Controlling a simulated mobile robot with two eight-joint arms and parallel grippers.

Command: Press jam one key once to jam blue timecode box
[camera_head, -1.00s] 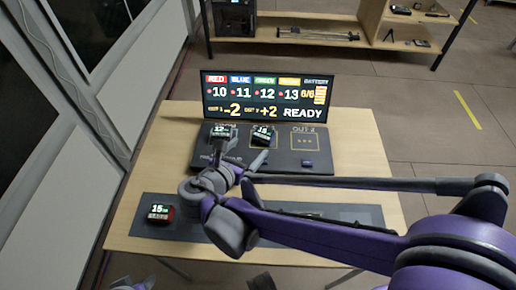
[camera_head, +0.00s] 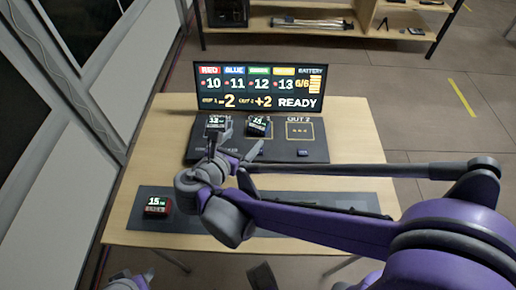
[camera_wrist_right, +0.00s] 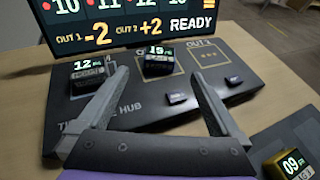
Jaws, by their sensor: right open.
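A dark timecode hub (camera_head: 270,153) lies on the table below a screen (camera_head: 260,88) reading READY. A box showing 12 (camera_wrist_right: 88,72) sits at the hub's left, and a second lit box (camera_wrist_right: 157,62) sits in the middle pad. My right gripper (camera_head: 236,141) is open and empty over the hub's left front. In the wrist view its fingers straddle the middle box and middle key from in front. A grey part of my left gripper (camera_head: 133,282) shows at the bottom edge.
A red box showing 15 (camera_head: 157,206) lies on a dark mat (camera_head: 140,224) in front. The right pad on the hub is empty. Shelves (camera_head: 300,22) stand behind the table.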

